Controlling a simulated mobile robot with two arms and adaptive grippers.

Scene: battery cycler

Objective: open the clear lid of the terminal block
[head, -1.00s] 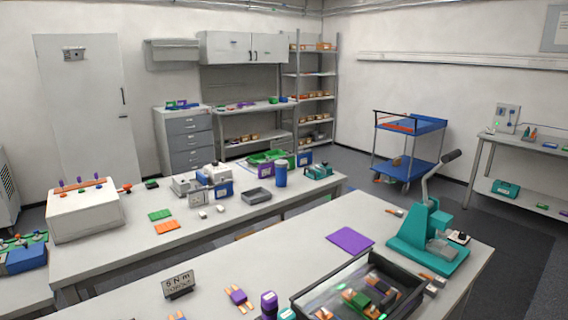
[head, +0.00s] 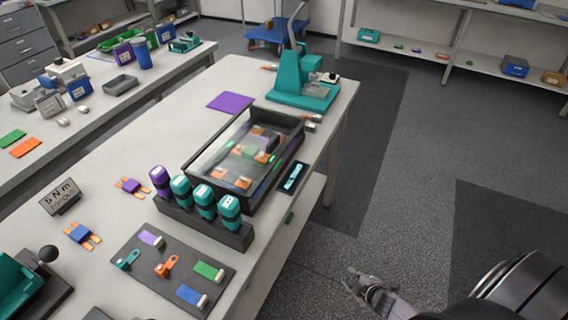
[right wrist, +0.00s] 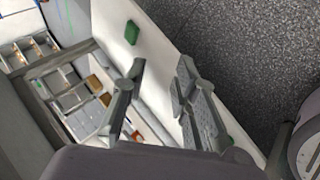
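A black open-framed box with a clear, see-through lid (head: 222,145) stands on the near workbench in the head view. It looks like the terminal block, and the lid appears to lie over it. Orange, green and dark parts show through the clear panel. My right gripper (head: 352,280) is at the lower right of the head view, over the floor beyond the bench's right edge, well apart from the box. In the right wrist view its two fingers (right wrist: 160,75) are spread with nothing between them. My left gripper is not in view.
On the near bench (head: 120,195), a rack of purple and teal cylinders (head: 205,215) stands in front of the box. A dark mat (head: 172,268) with small parts lies nearer. A teal press (head: 303,85) stands behind. The floor (head: 400,200) right of the bench is clear.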

